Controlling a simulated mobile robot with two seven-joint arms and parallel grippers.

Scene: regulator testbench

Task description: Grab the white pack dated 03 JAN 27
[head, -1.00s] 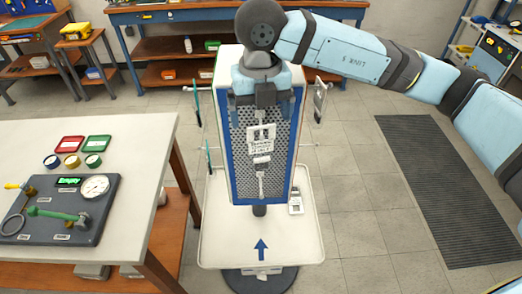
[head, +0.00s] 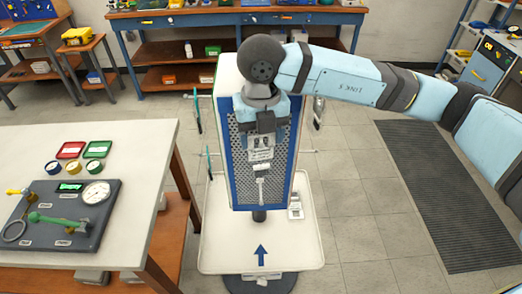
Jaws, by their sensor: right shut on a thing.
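A white pack (head: 261,149) with dark print shows in front of the perforated, blue-framed panel (head: 238,178) of the cart. Its print is too small to read, so I cannot tell the date. My right gripper (head: 266,124) is in front of the panel, pointing down, and is shut on the white pack at its upper edge. The fingertips are partly hidden by the gripper body. A smaller white tag (head: 261,167) and a light strip show just below the pack. Another small white and grey item (head: 296,207) lies on the cart tray (head: 222,247). My left gripper is not in view.
A table (head: 130,137) at left holds a grey gauge board (head: 75,242), red and green trays and several round tins. Hooks stick out from the panel's sides. A workbench (head: 240,17) stands behind. The floor right of the cart is clear, with a dark mat (head: 440,190).

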